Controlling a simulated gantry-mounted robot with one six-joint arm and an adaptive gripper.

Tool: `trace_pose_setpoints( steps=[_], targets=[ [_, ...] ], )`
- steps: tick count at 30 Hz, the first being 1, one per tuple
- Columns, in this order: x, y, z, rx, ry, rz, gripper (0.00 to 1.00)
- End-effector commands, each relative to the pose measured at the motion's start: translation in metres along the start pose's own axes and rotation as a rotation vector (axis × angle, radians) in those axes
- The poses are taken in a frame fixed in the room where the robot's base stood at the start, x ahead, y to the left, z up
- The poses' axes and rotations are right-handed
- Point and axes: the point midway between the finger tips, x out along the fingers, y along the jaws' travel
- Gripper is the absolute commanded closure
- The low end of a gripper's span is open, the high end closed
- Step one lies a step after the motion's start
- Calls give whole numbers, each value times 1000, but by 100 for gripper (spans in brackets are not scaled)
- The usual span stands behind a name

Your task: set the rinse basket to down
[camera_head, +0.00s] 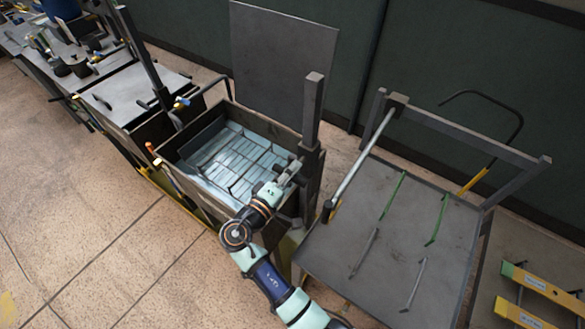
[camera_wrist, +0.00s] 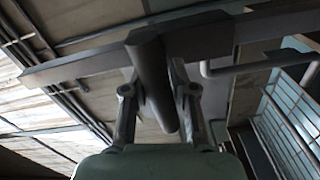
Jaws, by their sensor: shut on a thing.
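The rinse basket (camera_head: 225,152) is a pale blue slatted grid inside the open dark tank (camera_head: 177,160) in the head view. A bluish barred part, probably the same basket, shows at the right edge of the wrist view (camera_wrist: 300,110). My gripper (camera_head: 288,172) is at the right side of the tank, beside an upright dark post (camera_head: 312,110). In the wrist view my gripper (camera_wrist: 158,90) has its two fingers on either side of a dark grey round handle (camera_wrist: 150,62). The handle joins a long grey bar (camera_wrist: 80,64). The basket's exact height is hard to tell.
A raised lid panel (camera_head: 283,55) stands behind the tank. To the right is a grey table (camera_head: 390,245) with green and grey rods, a frame and a slanted pole (camera_head: 362,155). A closed tank (camera_head: 135,92) stands to the left. The front-left floor is clear.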

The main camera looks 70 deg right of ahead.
Motion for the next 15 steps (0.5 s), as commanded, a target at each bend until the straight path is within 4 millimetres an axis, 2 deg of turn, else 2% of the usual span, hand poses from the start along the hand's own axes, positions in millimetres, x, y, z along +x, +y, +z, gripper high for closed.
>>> trace_pose_setpoints(
  steps=[1,6,12,15],
  targets=[
    [-1,-27,6,-3,1,-8,100],
    [-1,-71,14,-4,2,-9,100],
    [-1,-113,22,-4,2,-9,100],
    [-1,-122,24,-2,2,-8,100]
  ],
)
